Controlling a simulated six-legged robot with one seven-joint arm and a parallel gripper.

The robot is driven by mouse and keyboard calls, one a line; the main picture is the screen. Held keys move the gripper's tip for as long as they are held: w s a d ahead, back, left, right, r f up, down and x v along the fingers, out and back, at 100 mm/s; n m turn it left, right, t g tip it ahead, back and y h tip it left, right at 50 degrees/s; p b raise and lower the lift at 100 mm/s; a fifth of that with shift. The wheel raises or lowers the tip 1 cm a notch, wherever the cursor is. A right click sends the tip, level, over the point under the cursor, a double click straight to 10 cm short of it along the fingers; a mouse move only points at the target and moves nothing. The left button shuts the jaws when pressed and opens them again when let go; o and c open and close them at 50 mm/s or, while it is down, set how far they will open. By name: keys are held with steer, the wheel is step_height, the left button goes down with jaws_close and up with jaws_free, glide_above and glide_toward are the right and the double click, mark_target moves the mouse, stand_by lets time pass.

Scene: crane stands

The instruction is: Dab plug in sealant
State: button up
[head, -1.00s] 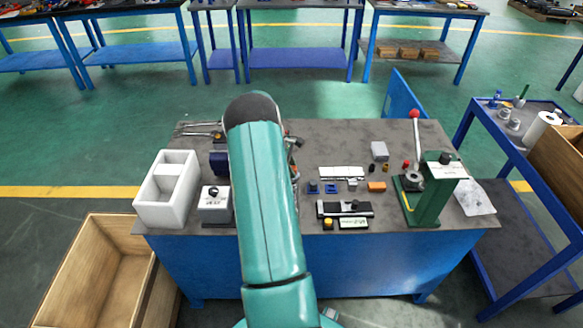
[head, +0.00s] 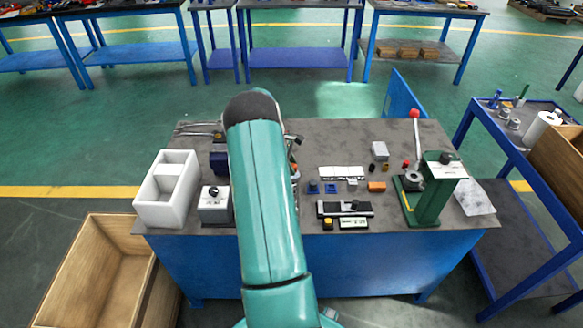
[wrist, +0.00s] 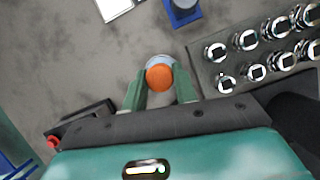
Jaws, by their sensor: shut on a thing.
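In the wrist view, my gripper (wrist: 159,88) has its two green fingers closed on the sides of a small round plug with an orange face (wrist: 160,77). A pale grey round rim (wrist: 159,61) shows just beyond the orange face. I cannot tell whether it is part of the plug or a separate sealant pot below it. I cannot clearly pick out the sealant otherwise. In the head view my arm hides the gripper and the plug.
A rack of several metal ring-topped parts (wrist: 255,60) stands right of my gripper in the wrist view. A blue holder (wrist: 183,14) lies beyond. On the bench are a white bin (head: 150,208), a green press (head: 433,190) and small parts at centre right.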

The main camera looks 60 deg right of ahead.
steer(key=shift+r, duration=2.95)
